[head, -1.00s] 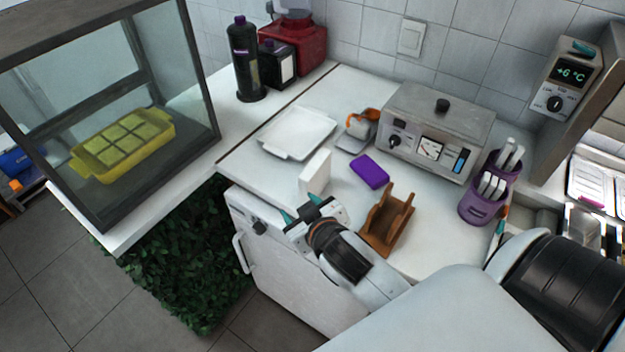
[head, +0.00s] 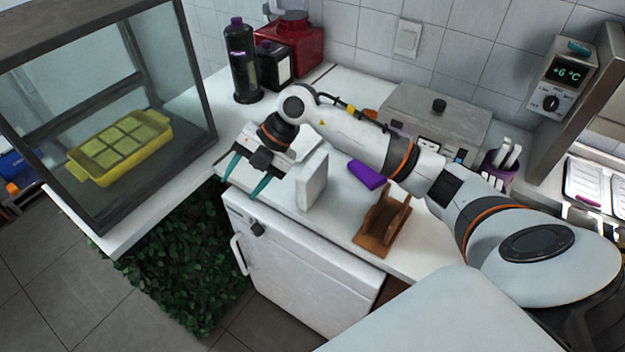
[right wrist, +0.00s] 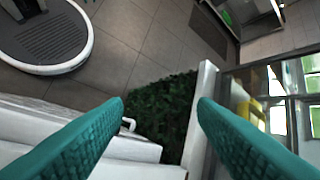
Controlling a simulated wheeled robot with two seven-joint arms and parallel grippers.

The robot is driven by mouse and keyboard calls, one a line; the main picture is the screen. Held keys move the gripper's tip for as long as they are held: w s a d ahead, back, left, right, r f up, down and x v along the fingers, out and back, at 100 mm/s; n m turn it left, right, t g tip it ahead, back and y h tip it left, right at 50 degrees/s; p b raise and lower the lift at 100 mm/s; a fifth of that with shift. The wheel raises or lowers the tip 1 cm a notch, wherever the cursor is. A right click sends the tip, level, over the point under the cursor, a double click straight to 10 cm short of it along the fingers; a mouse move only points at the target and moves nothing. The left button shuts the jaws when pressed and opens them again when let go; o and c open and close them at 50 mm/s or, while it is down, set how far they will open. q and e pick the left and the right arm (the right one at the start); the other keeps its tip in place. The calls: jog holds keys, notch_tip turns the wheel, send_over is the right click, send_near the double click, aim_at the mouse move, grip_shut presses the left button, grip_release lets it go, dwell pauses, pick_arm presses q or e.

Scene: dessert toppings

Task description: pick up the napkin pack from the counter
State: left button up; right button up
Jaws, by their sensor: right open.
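A white upright block (head: 313,181), which looks like the napkin pack, stands near the front edge of the white counter (head: 338,224). A flat purple pack (head: 365,174) lies behind it to the right, partly covered by my right arm; I cannot tell for certain which of the two is the napkin pack. My right gripper (head: 239,187) is open and empty, left of the white block and apart from it, at the counter's front edge. Its teal fingers are spread in the right wrist view (right wrist: 161,101), with floor and greenery between them. My left gripper is not in view.
A brown wooden holder (head: 384,222) stands right of the white block. A grey machine (head: 440,112) and a purple cutlery cup (head: 497,172) are behind my arm. A glass case (head: 110,110) with a yellow tray (head: 120,147) stands at left. Dark bottles (head: 242,60) stand at the back.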

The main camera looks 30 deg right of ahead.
jog(key=w+d+m+h, duration=0.1)
jog(key=d+h, duration=0.2)
jog(key=d, duration=0.4)
jog(key=r+m+g+h, duration=0.1)
jog(key=r+m+h, duration=0.1)
jog(key=m+h, duration=0.15)
send_over(312, 164)
jog(key=shift+w+a+f+n+h, duration=0.1)
jog(key=shift+a+f+n+h, duration=0.15)
jog(key=shift+a+n+h, duration=0.1)
jog(key=shift+d+f+g, duration=0.15)
jog(key=shift+d+g, duration=0.15)
jog(key=shift+d, duration=0.05)
notch_tip(312, 164, down, 6)
jog(key=shift+p, duration=1)
jog(key=f, duration=0.1)
jog(key=f+p, duration=0.1)
jog(key=f, duration=0.1)
jog(key=f+p, duration=0.1)
jog(key=f, duration=0.1)
jog(key=shift+s, duration=0.25)
jog(key=shift+f, duration=0.25)
jog(key=shift+c, duration=0.5)
jog(key=c, duration=1)
